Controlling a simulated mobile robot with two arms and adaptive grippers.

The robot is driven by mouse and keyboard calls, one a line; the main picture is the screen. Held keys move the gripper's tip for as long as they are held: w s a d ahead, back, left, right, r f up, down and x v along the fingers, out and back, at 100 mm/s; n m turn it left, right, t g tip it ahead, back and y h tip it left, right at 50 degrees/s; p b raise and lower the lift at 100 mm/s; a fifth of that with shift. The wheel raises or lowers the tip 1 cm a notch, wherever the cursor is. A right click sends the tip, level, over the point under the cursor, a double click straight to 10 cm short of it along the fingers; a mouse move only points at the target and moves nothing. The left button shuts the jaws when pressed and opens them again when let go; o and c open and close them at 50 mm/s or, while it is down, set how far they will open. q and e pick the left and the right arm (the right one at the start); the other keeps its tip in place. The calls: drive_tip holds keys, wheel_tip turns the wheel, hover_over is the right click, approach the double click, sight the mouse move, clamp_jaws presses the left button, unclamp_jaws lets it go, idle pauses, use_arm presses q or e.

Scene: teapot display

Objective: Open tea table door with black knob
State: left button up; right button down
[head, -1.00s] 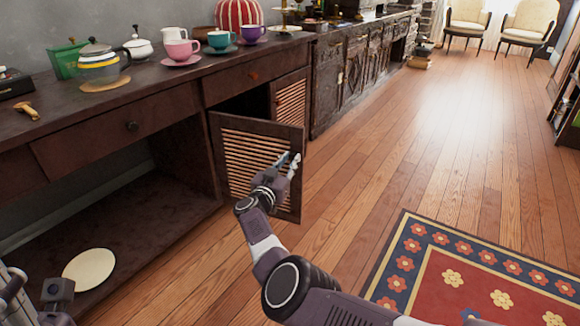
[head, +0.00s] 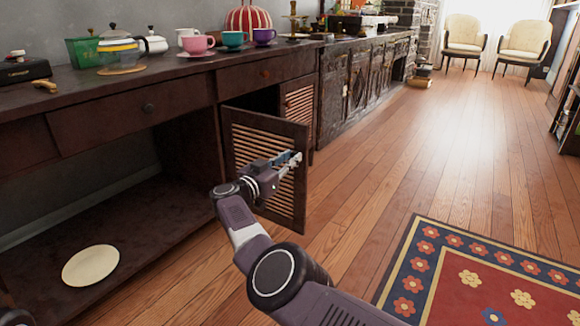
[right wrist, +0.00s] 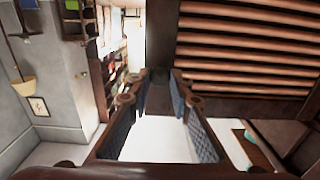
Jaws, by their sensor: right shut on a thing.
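The tea table (head: 185,95) is a long dark wooden cabinet on the left in the head view. Its slatted door (head: 262,126) stands ajar, swung outward, with a dark gap behind its top edge. My right gripper (head: 295,159) is at the door's free right edge. In the right wrist view its fingertips (right wrist: 159,82) close on a small dark knob (right wrist: 159,74) beside the slats (right wrist: 245,50). The fingers and wrist hide the knob in the head view. My left gripper is not clearly visible.
A second slatted door (head: 298,101) is right of the gap. Cups, including a pink cup (head: 197,44), and a teapot (head: 118,50) stand on top. A pale plate (head: 91,265) lies on the open lower shelf. Wooden floor (head: 440,150) is clear; a patterned rug (head: 480,275) lies at lower right.

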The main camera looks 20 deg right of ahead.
drive_tip(key=shift+s+a, duration=0.1)
idle(0.4)
drive_tip(key=c, duration=2)
unclamp_jaws()
